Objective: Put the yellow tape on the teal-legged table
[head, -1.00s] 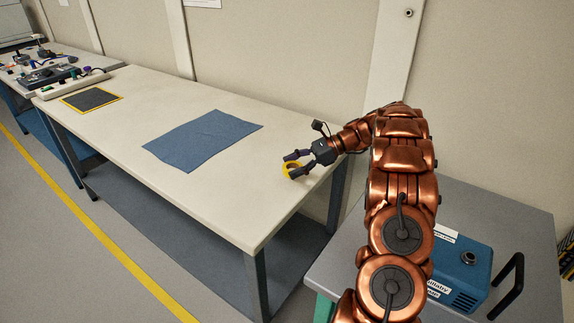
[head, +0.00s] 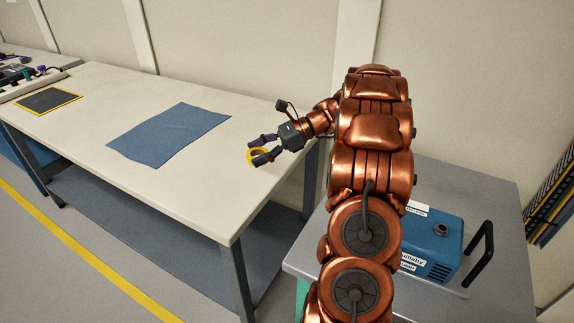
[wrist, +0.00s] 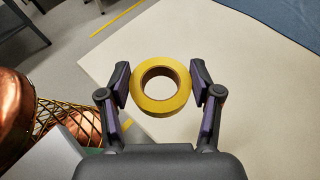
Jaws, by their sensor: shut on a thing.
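The yellow tape (head: 254,153) is a roll held between the fingers of my gripper (head: 264,150), above the right part of the long white-topped table (head: 95,100). In the wrist view the tape (wrist: 161,86) sits between both finger pads of my gripper (wrist: 160,88), with its hole facing the camera. The teal-legged table (head: 490,205) has a grey top and stands at the right, partly behind my arm. A bit of its teal leg (head: 302,298) shows at the lower edge.
A blue pump-like box (head: 432,245) with a black handle stands on the grey table top. A blue cloth (head: 168,134) and a yellow-edged dark mat (head: 48,101) lie on the white table. A rack (head: 552,205) is at the far right. A yellow floor line (head: 85,255) runs at left.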

